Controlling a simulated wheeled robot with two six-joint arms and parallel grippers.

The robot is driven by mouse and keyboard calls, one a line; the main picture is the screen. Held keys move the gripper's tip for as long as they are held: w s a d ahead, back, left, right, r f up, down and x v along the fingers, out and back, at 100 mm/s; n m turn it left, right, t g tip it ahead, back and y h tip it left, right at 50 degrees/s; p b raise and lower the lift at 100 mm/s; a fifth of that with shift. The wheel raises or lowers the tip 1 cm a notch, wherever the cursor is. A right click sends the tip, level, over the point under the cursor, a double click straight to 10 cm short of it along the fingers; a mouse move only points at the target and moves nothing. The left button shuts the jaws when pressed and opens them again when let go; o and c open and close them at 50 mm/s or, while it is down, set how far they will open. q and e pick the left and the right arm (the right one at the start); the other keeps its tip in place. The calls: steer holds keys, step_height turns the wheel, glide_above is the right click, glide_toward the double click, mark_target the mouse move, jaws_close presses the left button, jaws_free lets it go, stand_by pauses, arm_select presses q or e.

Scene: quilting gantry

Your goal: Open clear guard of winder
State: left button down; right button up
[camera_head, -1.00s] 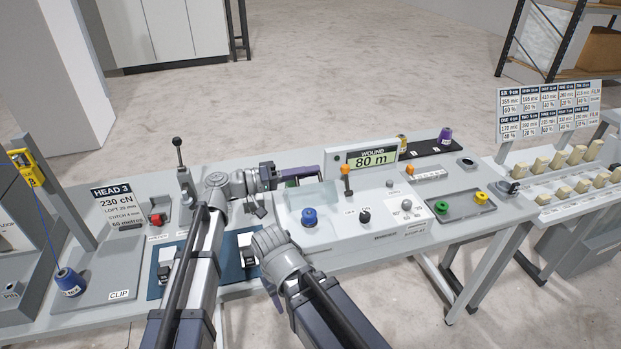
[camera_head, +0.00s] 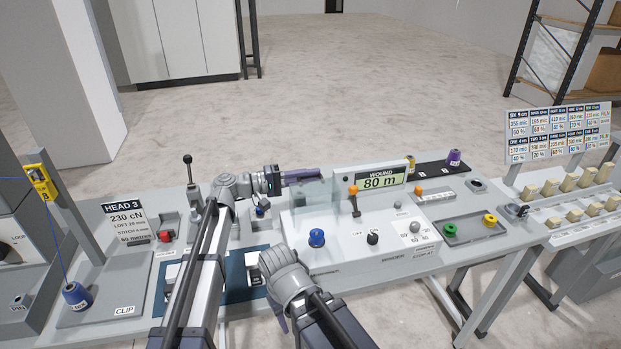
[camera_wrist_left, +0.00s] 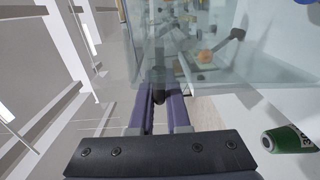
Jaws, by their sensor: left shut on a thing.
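The winder (camera_head: 345,235) is a white console in the middle of the bench with a "WOUND 80 m" display (camera_head: 380,181). Its clear guard (camera_head: 314,197) is a see-through panel at the console's left part and looks raised at a slant. My left gripper (camera_head: 312,174) is at the guard's upper edge. In the left wrist view, its purple fingers (camera_wrist_left: 160,108) are shut on a small dark handle (camera_wrist_left: 158,80) at the guard (camera_wrist_left: 215,75). My right arm is folded low in front of the console; its gripper (camera_head: 277,318) is partly hidden and its jaws are unclear.
A blue knob (camera_head: 317,238) and an orange-tipped lever (camera_head: 354,198) stand on the console. A green spool (camera_wrist_left: 288,139) shows near the left gripper. A tray (camera_head: 472,232) with green and yellow spools is to the right. A black-knobbed lever (camera_head: 188,160) stands left.

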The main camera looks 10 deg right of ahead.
stand_by(0.4)
arm_select(q)
steer(key=c, duration=0.9)
jaws_free()
steer(key=shift+w, duration=0.1)
steer(key=a, duration=0.7)
steer(key=shift+a, duration=0.4)
steer(key=shift+s, duration=0.2)
